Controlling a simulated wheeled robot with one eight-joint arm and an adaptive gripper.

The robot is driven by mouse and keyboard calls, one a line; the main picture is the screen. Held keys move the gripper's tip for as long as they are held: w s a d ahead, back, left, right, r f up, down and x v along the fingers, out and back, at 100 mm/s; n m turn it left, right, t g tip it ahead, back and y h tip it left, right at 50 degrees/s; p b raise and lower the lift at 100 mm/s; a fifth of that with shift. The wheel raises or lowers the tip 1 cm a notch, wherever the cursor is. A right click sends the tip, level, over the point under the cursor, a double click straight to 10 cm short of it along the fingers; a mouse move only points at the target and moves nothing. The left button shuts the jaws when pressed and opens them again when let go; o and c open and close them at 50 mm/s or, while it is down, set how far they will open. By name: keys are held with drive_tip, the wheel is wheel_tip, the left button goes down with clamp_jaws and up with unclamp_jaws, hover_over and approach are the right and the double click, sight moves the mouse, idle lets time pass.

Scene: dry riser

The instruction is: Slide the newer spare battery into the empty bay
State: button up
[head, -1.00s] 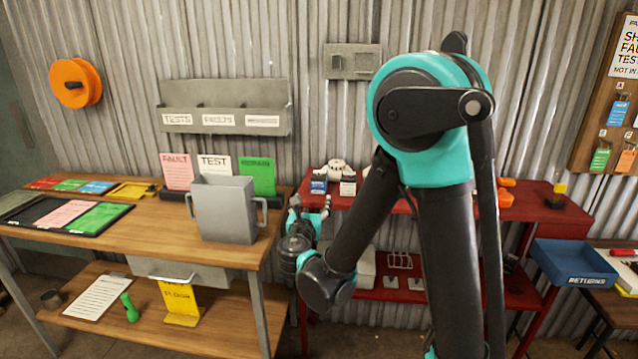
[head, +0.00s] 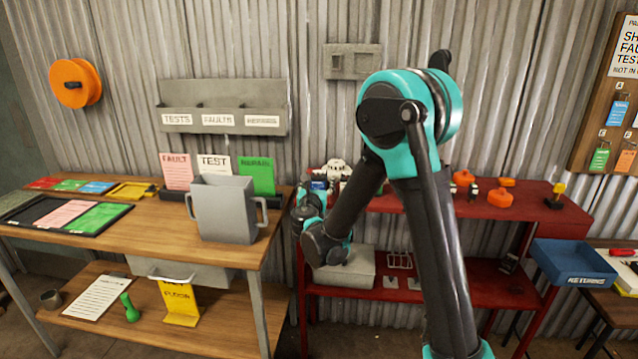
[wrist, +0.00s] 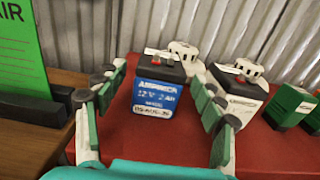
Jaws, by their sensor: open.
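A battery with a blue front label (wrist: 157,96) stands upright on the red bench in the wrist view, its dark top carrying a red terminal. A similar battery with a white label (wrist: 240,106) stands to its right. Small print on both is too blurred to tell which is newer. My gripper (wrist: 158,79) is open, with one finger on each side of the blue-labelled battery and nothing held. The right finger lies between the two batteries. In the head view my gripper (head: 308,200) is at the red bench's left end, partly hidden by my arm. I cannot make out the empty bay.
White fittings (wrist: 184,55) stand behind the batteries, and green blocks (wrist: 292,103) to the right. The wooden bench (head: 130,235) with a grey bin (head: 224,210) is close on the left. The red bench (head: 400,198) holds orange items (head: 500,197). A blue returns tray (head: 572,266) stands at right.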

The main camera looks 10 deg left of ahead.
drive_tip(key=shift+w, duration=1.6)
clamp_jaws()
